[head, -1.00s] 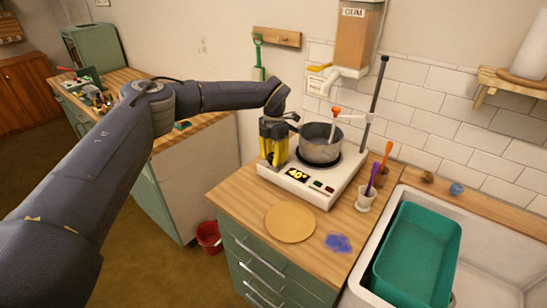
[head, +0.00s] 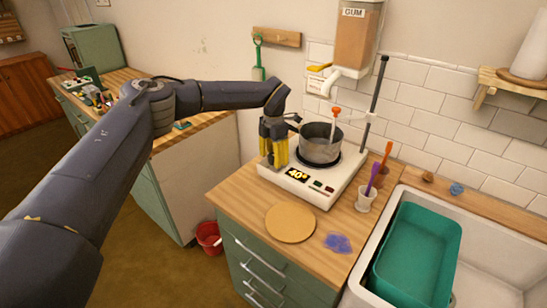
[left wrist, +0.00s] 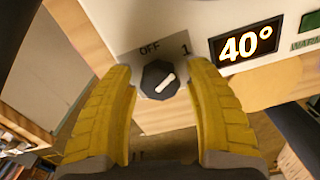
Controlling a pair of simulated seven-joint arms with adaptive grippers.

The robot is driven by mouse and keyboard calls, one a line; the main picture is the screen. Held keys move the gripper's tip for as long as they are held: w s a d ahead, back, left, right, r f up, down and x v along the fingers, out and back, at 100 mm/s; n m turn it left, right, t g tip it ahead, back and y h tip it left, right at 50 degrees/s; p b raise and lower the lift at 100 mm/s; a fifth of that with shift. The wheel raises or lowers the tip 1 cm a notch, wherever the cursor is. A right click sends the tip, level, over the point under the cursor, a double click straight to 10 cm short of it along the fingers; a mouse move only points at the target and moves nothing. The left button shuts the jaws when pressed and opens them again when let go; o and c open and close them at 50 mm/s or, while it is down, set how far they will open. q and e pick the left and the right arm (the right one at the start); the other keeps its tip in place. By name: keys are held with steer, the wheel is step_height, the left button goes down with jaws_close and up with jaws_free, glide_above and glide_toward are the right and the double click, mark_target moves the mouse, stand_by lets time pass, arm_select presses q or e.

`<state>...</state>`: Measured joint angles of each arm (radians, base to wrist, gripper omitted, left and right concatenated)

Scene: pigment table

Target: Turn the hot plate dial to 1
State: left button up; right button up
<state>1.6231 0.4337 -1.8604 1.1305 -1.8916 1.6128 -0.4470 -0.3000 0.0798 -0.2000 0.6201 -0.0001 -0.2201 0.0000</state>
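The white hot plate (head: 325,197) stands on the wooden counter, and its display (head: 298,175) reads 40°. In the left wrist view the dark dial (left wrist: 160,80) sits on the front panel below the marks OFF and 1. Its white pointer line is slanted, with its upper end toward the right, on the side of the 1. My left gripper (left wrist: 163,80) is open, its yellow fingers on either side of the dial and apart from it in the picture. In the head view the left gripper (head: 274,160) hides the dial. My right gripper is not in view.
A metal pot (head: 320,150) sits on the heating surface, with a stand rod (head: 376,100) behind. A cork mat (head: 290,222), a blue powder patch (head: 338,243) and a cup with tools (head: 366,200) are nearby. A teal basin (head: 420,250) lies in the sink.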

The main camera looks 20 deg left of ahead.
arm_select(q)
steer(key=shift+o, duration=0.6)
steer(key=shift+r, duration=0.1)
step_height(320, 180, up, 12)
stand_by(0.4)
